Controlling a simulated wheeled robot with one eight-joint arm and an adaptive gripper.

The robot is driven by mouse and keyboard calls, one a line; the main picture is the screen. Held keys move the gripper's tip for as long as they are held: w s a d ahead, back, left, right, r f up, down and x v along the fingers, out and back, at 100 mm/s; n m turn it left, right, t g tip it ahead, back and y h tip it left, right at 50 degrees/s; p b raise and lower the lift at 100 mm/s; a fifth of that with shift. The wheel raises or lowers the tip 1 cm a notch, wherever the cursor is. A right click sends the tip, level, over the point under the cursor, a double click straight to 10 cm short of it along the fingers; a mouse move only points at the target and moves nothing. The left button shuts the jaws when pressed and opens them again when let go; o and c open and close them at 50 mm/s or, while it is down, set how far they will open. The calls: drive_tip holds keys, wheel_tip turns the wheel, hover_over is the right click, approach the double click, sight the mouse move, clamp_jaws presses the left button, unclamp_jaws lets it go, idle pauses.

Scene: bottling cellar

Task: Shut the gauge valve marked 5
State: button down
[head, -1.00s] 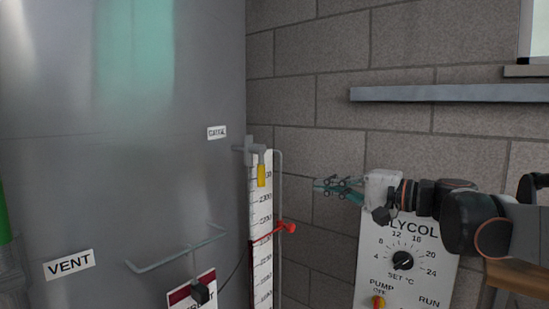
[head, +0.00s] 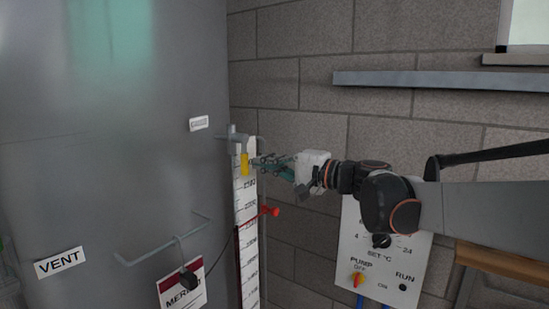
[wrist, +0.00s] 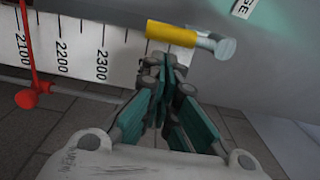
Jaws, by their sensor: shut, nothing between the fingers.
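The gauge valve has a yellow lever (head: 245,164) that hangs down from a grey fitting at the top of the gauge, on the tank's right edge. The lever also shows in the wrist view (wrist: 171,33), just beyond the fingertips. A small label (head: 198,123) is on the tank above left of it; its text is too blurred to read in the head view. No 5 is legible. My gripper (head: 258,163) is shut and empty, its tips close to the right side of the lever. I cannot tell whether they touch it.
The white gauge scale (head: 247,205) runs down below the valve, with a red pointer (head: 270,211) sticking out right. A glycol control panel (head: 385,255) is below my arm. A shelf (head: 440,81) is on the wall. A bent rail (head: 165,240) juts from the tank.

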drive_tip(key=shift+a+f, duration=0.15)
drive_tip(key=shift+a, duration=0.05)
drive_tip(key=shift+s, duration=0.1)
drive_tip(key=shift+a, duration=0.1)
